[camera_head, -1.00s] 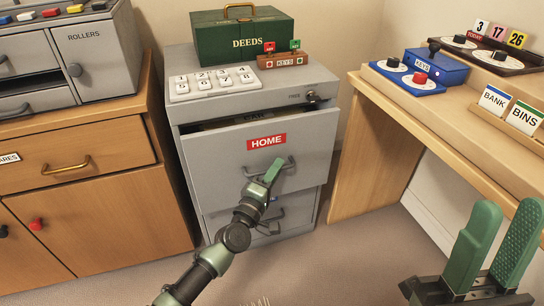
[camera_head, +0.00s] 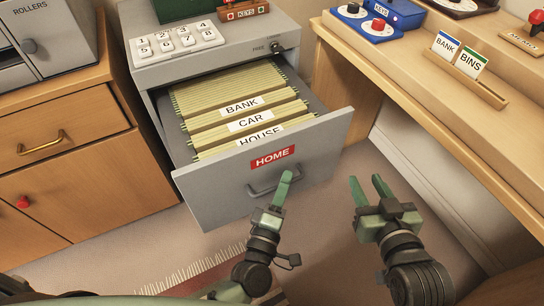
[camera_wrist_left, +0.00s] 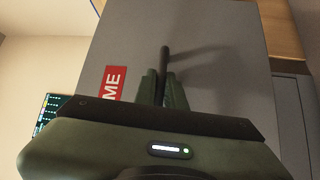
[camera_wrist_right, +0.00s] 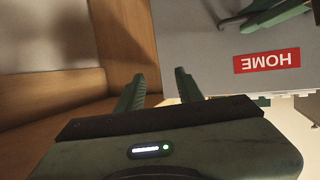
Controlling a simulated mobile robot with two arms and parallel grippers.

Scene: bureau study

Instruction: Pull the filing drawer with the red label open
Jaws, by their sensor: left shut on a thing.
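The grey filing drawer (camera_head: 225,190) with the red HOME label (camera_head: 273,157) is pulled well out of its cabinet. Its folders show, with tabs reading BANK, CAR and HOUSE. My left gripper (camera_head: 284,186) is at the dark bar handle (camera_head: 262,190) on the drawer front. In the left wrist view its fingers (camera_wrist_left: 163,88) are shut on the handle (camera_wrist_left: 165,58), beside the red label (camera_wrist_left: 115,83). My right gripper (camera_head: 369,190) is open and empty, right of the drawer front. In the right wrist view its fingers (camera_wrist_right: 158,92) are apart with nothing between them.
A white number keypad (camera_head: 175,42) and a key rack (camera_head: 244,10) sit on the cabinet top. A wooden desk (camera_head: 400,75) stands at the right, a wooden cupboard (camera_head: 65,150) at the left. A striped rug (camera_head: 200,275) lies on the floor below.

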